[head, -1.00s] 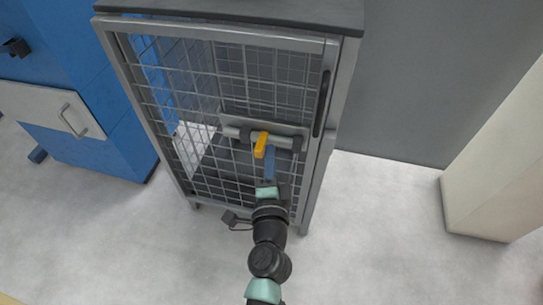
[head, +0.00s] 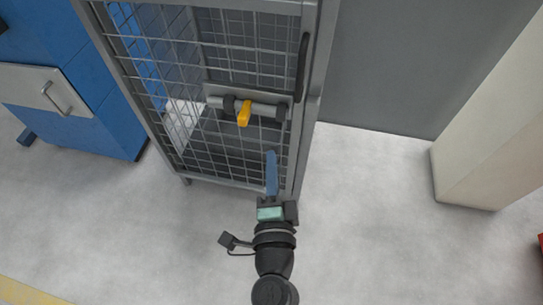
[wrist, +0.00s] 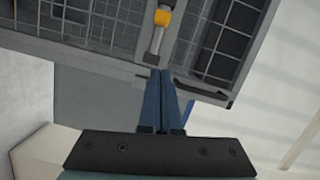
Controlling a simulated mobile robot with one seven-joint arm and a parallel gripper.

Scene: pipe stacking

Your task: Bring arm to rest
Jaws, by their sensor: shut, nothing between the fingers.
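My gripper (head: 271,158) is shut and empty, its blue fingers together in front of the mesh cage door (head: 190,150). In the wrist view the closed fingers (wrist: 162,75) point toward the cage. A grey pipe (head: 262,108) with a yellow lever (head: 245,113) and dark end pieces is on the cage front, above the fingertips in the head view. The lever also shows in the wrist view (wrist: 162,17). Any gap between the fingertips and the mesh is hard to judge.
The cage has a dark vertical handle (head: 302,67) on its right side. A blue cabinet (head: 100,110) with a grey drawer stands at the left. A pale block (head: 490,140) stands at the right. The floor between is clear.

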